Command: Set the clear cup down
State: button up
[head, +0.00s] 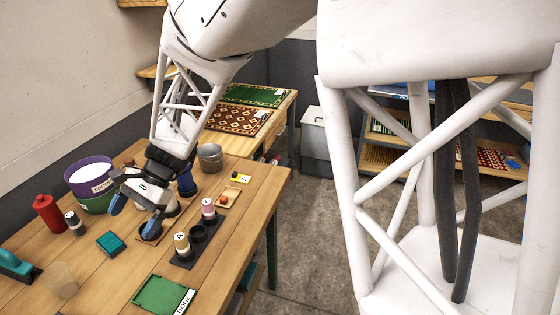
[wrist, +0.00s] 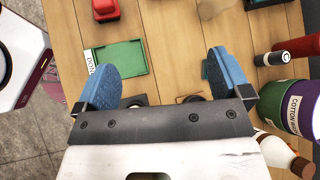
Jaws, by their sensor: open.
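The clear cup (head: 62,281) stands on the wooden table near its front left, apart from my gripper. It is faint and see-through, and the wood shows through it. A pale see-through shape at the top edge of the wrist view looks like the same cup (wrist: 209,9). My gripper (head: 135,214) is over the middle of the table, pointing down, with its blue fingers spread wide. In the wrist view my gripper (wrist: 165,78) has nothing between the fingertips but bare wood. Small dark round items below it are partly hidden by the gripper body.
Around the gripper stand a teal block (head: 111,243), a red bottle (head: 48,214), a purple tub (head: 91,176), a dark rack (head: 196,246) with small bottles, and a green tray (head: 162,295). A teal tool (head: 16,266) lies at the left. Bare wood lies between cup and tray.

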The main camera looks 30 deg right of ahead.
jog(key=s+d+r+n+t+h, duration=0.2)
jog(key=s+d+r+n+h, duration=0.1)
jog(key=s+d, duration=0.4)
jog(key=s+d+r+n+t+h, duration=0.2)
jog(key=s+d+r+h, duration=0.1)
jog(key=s+d, duration=0.4)
jog(key=s+d+r+n+t+h, duration=0.2)
jog(key=s+d, duration=0.5)
jog(key=d, duration=0.5)
jog(key=shift+s+r+n+t+h, duration=0.4)
jog(key=shift+n+h, duration=0.2)
jog(key=shift+n, duration=0.2)
